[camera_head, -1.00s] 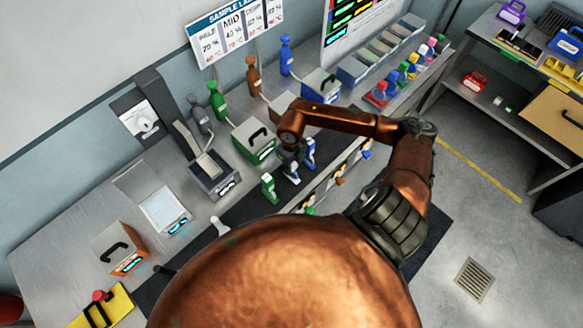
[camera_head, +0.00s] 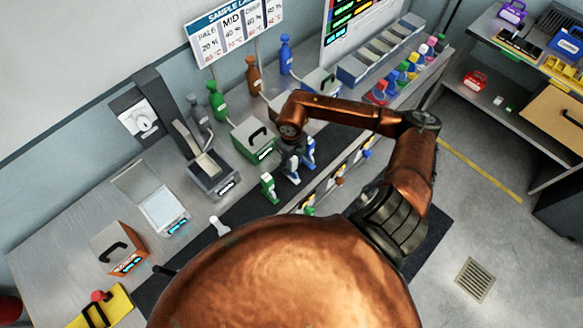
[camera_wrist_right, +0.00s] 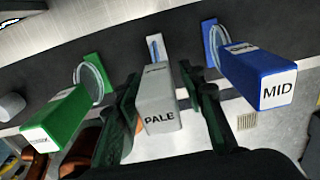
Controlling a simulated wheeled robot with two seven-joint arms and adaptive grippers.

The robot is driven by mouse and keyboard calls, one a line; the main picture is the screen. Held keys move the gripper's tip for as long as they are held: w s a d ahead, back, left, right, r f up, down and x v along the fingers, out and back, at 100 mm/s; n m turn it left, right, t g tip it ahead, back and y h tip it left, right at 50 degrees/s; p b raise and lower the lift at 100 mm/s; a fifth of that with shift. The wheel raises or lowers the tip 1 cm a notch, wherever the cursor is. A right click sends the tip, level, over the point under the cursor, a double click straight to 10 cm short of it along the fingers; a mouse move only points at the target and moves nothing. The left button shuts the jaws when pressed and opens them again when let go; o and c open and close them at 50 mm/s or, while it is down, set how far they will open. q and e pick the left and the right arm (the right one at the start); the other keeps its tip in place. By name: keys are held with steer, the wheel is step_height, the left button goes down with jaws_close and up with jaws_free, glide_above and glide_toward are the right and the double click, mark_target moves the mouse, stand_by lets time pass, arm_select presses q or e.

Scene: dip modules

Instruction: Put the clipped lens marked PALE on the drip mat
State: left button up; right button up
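The grey clip marked PALE (camera_wrist_right: 160,105) stands between the two dark fingers of my right gripper (camera_wrist_right: 168,98) in the right wrist view. A gap shows on the clip's right side, so the fingers look open around it. In the head view the right gripper (camera_head: 291,160) is over the clips and mostly hides PALE. A green clip (camera_wrist_right: 62,118) with a round lens is on the left of PALE, and a blue clip marked MID (camera_wrist_right: 258,80) is on its right. I cannot tell which surface is the drip mat. My left gripper is not in view.
A dark strip (camera_head: 240,212) runs along the bench. Behind the clips are a green box (camera_head: 250,140) and several bottles. A grey tray unit (camera_head: 212,180), a white-topped unit (camera_head: 163,210) and an orange box (camera_head: 118,250) stand to the left.

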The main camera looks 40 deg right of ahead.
step_height(320, 180, up, 9)
steer(key=shift+f+b, duration=0.15)
steer(key=shift+b, duration=0.5)
steer(key=shift+f, duration=0.1)
